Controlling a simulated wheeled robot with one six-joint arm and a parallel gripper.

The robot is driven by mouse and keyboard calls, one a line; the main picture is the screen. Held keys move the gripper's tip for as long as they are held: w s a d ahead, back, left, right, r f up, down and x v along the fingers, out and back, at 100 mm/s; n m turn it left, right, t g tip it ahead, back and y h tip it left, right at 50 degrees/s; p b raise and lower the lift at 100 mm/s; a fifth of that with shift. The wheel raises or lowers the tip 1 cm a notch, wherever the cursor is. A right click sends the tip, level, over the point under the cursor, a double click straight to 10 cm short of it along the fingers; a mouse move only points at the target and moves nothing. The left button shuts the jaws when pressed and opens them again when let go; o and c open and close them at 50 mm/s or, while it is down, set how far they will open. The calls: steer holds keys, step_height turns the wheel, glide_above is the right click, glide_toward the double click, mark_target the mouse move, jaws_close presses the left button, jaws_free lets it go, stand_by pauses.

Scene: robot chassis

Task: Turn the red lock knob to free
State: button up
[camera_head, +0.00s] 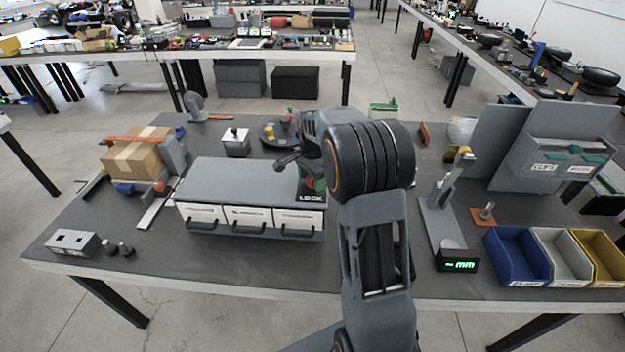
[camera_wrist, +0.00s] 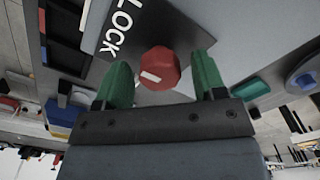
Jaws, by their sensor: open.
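The red lock knob (camera_wrist: 160,68) shows in the wrist view, with a short white mark on its face pointing to the left. It sits on a dark panel beside a black label (camera_wrist: 122,25) with the white word LOCK. My gripper (camera_wrist: 163,82) has green fingertips, one on each side of the knob. They are spread, with a gap between each finger and the knob. In the head view my gripper (camera_head: 314,184) is over the right end of the grey drawer unit (camera_head: 235,180), just above the LOCK label (camera_head: 311,198). My arm partly hides the knob there.
The drawer unit has three white drawers with dark handles along its front. A taped cardboard box (camera_head: 135,158) stands to the left. A gauge stand with a green mm display (camera_head: 458,265) and blue (camera_head: 518,256), white and yellow bins are on the right. The table front is mostly clear.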

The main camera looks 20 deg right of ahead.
steer(key=shift+f, duration=0.5)
steer(key=shift+c, duration=0.3)
steer(key=c, duration=0.8)
